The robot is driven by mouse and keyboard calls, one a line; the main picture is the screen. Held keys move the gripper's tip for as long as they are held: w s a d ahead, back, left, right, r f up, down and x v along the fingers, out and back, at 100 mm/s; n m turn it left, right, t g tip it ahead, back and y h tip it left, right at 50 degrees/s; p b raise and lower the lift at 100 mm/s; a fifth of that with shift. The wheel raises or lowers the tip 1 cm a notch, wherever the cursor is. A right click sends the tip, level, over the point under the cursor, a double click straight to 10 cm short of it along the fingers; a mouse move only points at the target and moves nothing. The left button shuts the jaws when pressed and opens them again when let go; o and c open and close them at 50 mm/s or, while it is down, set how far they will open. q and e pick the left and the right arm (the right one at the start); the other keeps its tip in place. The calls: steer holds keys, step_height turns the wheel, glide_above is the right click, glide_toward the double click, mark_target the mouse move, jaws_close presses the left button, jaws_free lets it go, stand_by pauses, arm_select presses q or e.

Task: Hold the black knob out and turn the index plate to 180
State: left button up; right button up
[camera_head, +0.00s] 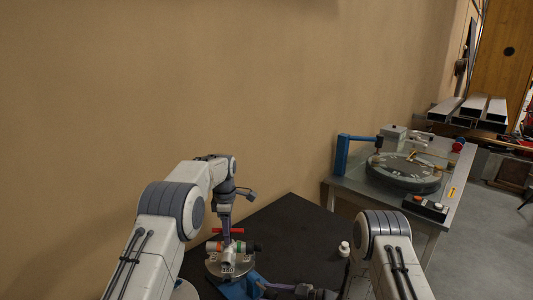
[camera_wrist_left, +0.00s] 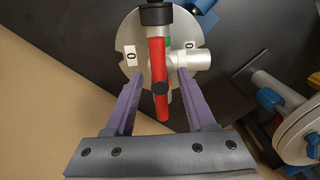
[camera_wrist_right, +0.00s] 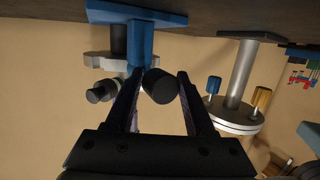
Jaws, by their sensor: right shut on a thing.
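The silver index plate (camera_head: 215,268) lies on a blue base (camera_head: 237,290) on the black table; in the left wrist view the plate (camera_wrist_left: 126,25) carries white labels. A pale pipe fitting with a green band and a red handle (camera_head: 222,230) stands on it. My left gripper (camera_head: 226,238) is above the plate. In its wrist view its open fingers straddle the red handle (camera_wrist_left: 158,75), with gaps on both sides. My right gripper (camera_wrist_right: 160,78) is shut on the black knob (camera_wrist_right: 160,87), beside the blue bracket (camera_wrist_right: 138,45). The plate's pointer reading is not legible.
A silver post with a round disc (camera_wrist_right: 232,118) and blue and yellow knobs stands near my right gripper. A grey bench (camera_head: 360,195) with a large round table and blue post is farther right.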

steer(key=shift+d, duration=0.1)
arm_select(q)
steer(key=shift+r, duration=2.3)
arm_select(e)
steer(key=o, duration=1.3)
steer(key=shift+c, duration=0.9)
arm_select(q)
steer(key=shift+r+p, duration=0.7)
steer(key=shift+p, duration=0.05)
arm_select(e)
steer(key=v, duration=0.9)
